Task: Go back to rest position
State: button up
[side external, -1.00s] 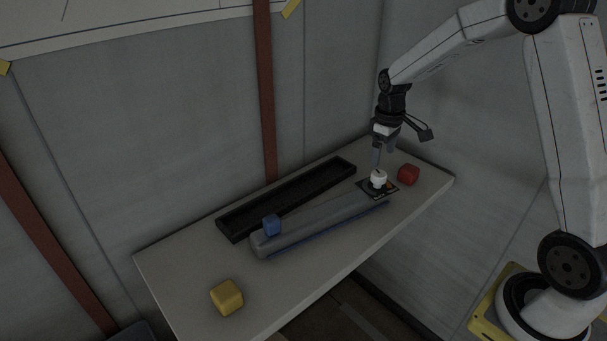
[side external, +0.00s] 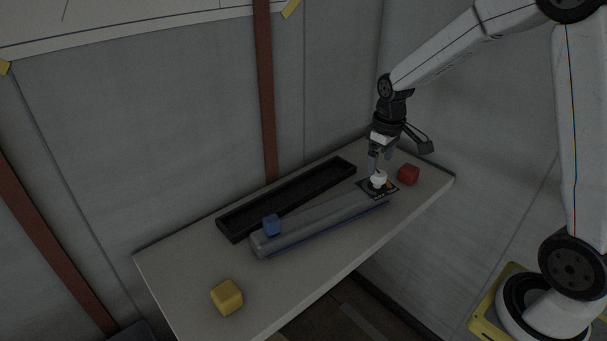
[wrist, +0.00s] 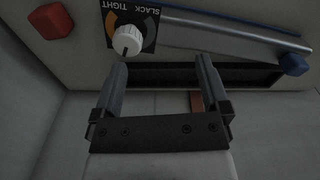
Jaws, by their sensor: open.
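My gripper (side external: 381,160) is open and empty at the far right part of the table, beside and just above the white knob (side external: 378,178). In the wrist view the two fingers (wrist: 162,66) are spread apart with nothing between them. The knob also shows there (wrist: 126,40), past the left fingertip, with a dark mark on it. It sits on a small dark panel (wrist: 151,17) lettered SLACK and TIGHT, at the end of a grey bar (side external: 318,220).
A red block (side external: 408,174) lies right of the knob. A blue block (side external: 271,225) is at the bar's left end. A long black tray (side external: 232,226) lies behind the bar, near the wall. A yellow block (side external: 227,297) lies at the table's front left.

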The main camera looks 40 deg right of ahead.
jog(key=s+a+f+m+t, duration=0.1)
jog(key=s+a+f+t, duration=0.1)
jog(key=s+a, duration=0.8)
jog(key=shift+s+a, duration=0.35)
jog(key=shift+s, duration=0.7)
